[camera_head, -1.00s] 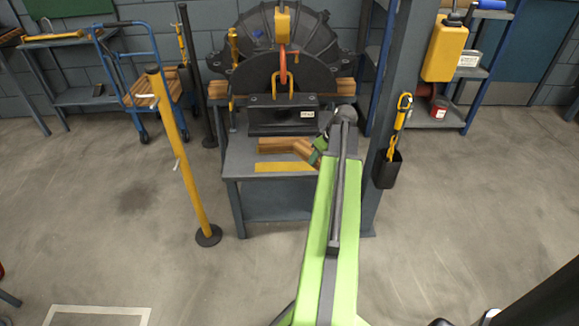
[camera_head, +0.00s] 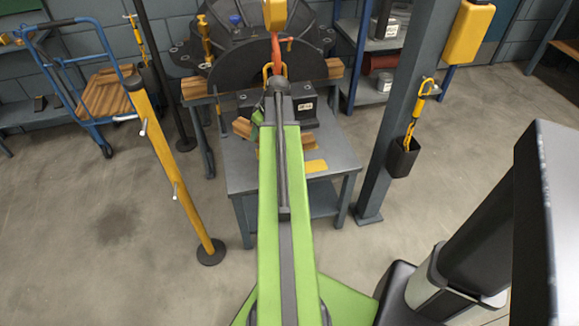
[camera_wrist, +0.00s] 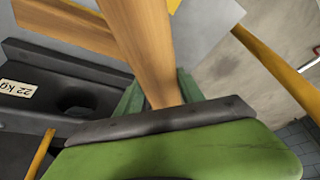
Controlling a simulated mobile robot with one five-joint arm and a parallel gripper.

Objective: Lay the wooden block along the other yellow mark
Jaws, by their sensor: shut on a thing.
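My gripper (camera_head: 258,117) is over the grey work table, its green jaws shut on a wooden block (camera_wrist: 148,50). In the wrist view the jaws (camera_wrist: 160,95) grip the block's near end, and its length runs away up the picture. In the head view a tilted wooden end (camera_head: 242,127) shows left of my arm. Another piece of wood (camera_head: 308,140) shows right of it; my arm hides what lies between. A yellow mark (camera_head: 316,165) lies bare on the table's right front. The other mark is mostly hidden.
The table (camera_head: 338,155) stands before a large dark casing (camera_head: 265,72) with a 22 kg label on a dark block (camera_head: 307,105). A yellow post (camera_head: 170,170) stands left, a grey column (camera_head: 400,115) right.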

